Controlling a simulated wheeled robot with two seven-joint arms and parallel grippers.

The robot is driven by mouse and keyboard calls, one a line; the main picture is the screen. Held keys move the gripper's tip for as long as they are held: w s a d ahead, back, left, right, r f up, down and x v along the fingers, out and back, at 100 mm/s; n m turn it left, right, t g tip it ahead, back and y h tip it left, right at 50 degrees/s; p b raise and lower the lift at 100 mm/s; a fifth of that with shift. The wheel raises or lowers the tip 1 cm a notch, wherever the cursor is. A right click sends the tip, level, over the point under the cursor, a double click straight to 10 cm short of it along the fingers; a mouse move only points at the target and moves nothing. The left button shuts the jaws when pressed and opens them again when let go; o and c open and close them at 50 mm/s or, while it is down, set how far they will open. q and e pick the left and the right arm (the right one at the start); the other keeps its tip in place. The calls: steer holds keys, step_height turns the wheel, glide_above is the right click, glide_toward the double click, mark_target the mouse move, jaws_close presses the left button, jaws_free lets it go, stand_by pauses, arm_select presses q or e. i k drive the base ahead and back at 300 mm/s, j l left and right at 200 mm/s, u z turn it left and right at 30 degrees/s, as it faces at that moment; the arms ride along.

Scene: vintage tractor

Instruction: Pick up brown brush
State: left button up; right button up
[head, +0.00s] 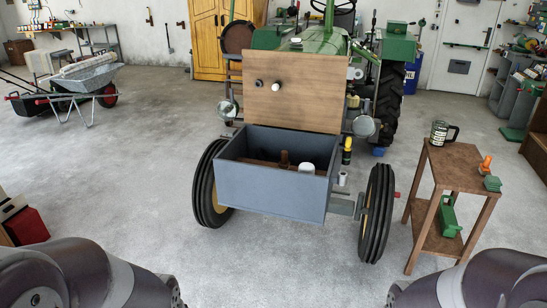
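A small brown upright object (284,158) stands in the open grey box (268,189) at the front of the green tractor. It may be the brown brush, but it is too small to be sure. A white rounded item (307,168) is beside it to the right. The box's front wall hides their lower parts. Parts of my two arms show at the bottom left and bottom right corners. Neither gripper is in view, and nothing visible touches the box.
A brown wooden board (305,92) stands upright behind the box. A wooden side table (455,165) at right holds a mug (441,133), an orange item (486,163) and green items. Front tractor wheels (377,213) flank the box. A wheelbarrow (84,77) stands far left. Floor before the box is clear.

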mark_target(284, 163)
steer(key=i+j+z, duration=0.15)
steer(key=i+j, duration=0.45)
steer(key=i, duration=0.2)
steer(key=i+j+z, duration=0.15)
steer(key=i+j, duration=0.5)
steer(key=i+j+z, duration=0.2)
steer(key=i+j, duration=0.55)
steer(key=i+j+z, duration=0.15)
steer(key=i+j, duration=0.55)
steer(key=j, duration=0.15)
